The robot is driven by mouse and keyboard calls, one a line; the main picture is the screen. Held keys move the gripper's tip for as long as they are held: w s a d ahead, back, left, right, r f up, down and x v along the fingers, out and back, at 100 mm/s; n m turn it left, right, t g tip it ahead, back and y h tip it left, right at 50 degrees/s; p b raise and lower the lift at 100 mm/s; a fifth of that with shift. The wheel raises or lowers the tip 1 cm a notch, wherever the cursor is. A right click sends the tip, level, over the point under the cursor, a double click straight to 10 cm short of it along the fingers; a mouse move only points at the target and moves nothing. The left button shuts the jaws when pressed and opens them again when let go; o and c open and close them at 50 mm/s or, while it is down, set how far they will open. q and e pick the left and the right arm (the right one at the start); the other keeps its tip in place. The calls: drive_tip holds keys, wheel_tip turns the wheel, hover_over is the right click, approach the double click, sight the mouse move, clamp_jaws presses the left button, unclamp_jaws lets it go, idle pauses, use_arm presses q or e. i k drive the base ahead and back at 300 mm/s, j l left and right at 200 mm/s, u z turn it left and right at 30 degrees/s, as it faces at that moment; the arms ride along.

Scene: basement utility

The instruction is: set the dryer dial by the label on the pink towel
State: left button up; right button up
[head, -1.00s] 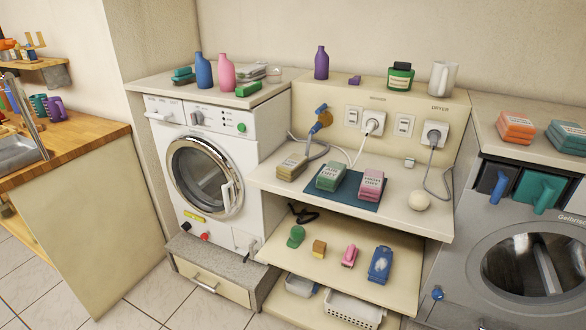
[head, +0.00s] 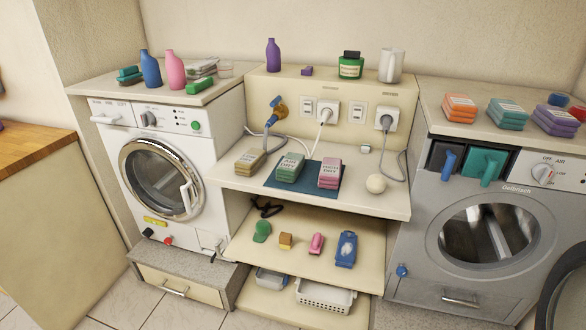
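The pink folded towel (head: 329,178) lies on the right part of a dark teal mat (head: 312,192) on the middle counter. A pale label is on its top; its lower line seems to read DRY, the upper word is too small to be sure of. Neither gripper is in view.
A green towel (head: 289,171) labelled AIR DRY shares the mat; a tan towel (head: 250,161) lies left of it. A white ball (head: 376,183) sits near the counter's right end. Blue (head: 448,160) and teal (head: 486,166) handles stick out left of the dial. A white washer (head: 165,165) stands left.

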sight(543, 172)
drive_tip(key=z, duration=1.45)
drive_tip(key=i+j+u, duration=0.1)
drive_tip(key=j+u, duration=0.35)
drive_tip(key=i+j+u, duration=0.15)
drive_tip(key=j+u, duration=0.25)
